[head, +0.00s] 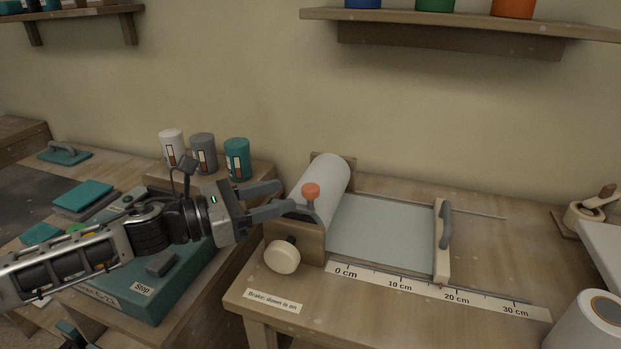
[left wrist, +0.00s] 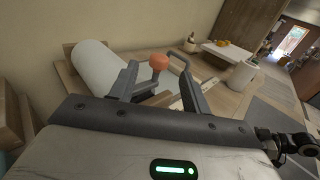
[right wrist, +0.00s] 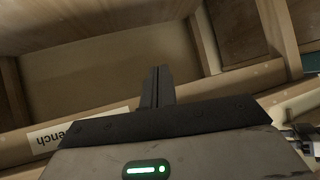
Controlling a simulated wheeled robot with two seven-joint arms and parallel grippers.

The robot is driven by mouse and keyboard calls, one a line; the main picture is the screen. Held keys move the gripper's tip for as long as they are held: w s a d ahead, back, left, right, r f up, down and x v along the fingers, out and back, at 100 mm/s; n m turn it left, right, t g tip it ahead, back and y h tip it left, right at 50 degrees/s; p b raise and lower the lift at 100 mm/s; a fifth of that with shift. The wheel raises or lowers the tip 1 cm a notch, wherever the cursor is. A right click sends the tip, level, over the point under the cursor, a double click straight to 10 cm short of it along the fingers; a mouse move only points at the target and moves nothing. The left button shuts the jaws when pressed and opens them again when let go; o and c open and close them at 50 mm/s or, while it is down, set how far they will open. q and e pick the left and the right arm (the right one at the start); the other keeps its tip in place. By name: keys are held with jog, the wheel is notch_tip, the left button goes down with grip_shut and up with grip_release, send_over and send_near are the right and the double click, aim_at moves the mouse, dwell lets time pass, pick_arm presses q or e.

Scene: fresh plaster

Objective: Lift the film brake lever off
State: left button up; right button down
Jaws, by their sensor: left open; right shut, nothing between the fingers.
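The film brake lever (head: 311,191) has an orange-red knob and stands up at the near end of the white film roll (head: 327,184). It also shows in the left wrist view (left wrist: 158,63), between the two fingers or just beyond them. My left gripper (head: 289,203) is open, with its fingers reaching toward the lever from the left; contact cannot be told. A label reading "Brake: down is on" (head: 274,301) lies on the bench front. My right gripper (right wrist: 158,72) is shut and empty in the right wrist view, facing a wooden structure; it is not in the head view.
A film sheet (head: 385,232) runs from the roll to a wooden bar with a grey handle (head: 444,236). A ruler (head: 430,291) lies in front. A cream knob (head: 282,257) sits below the lever. Paint cans (head: 204,153) and a teal box (head: 150,297) are at left.

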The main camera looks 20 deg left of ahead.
aim_at(303, 190)
pick_arm(q)
jog(key=p+x, duration=0.2)
jog(key=x, duration=0.5)
jog(key=shift+w+d, duration=0.1)
jog(key=shift+d, duration=0.05)
grip_shut()
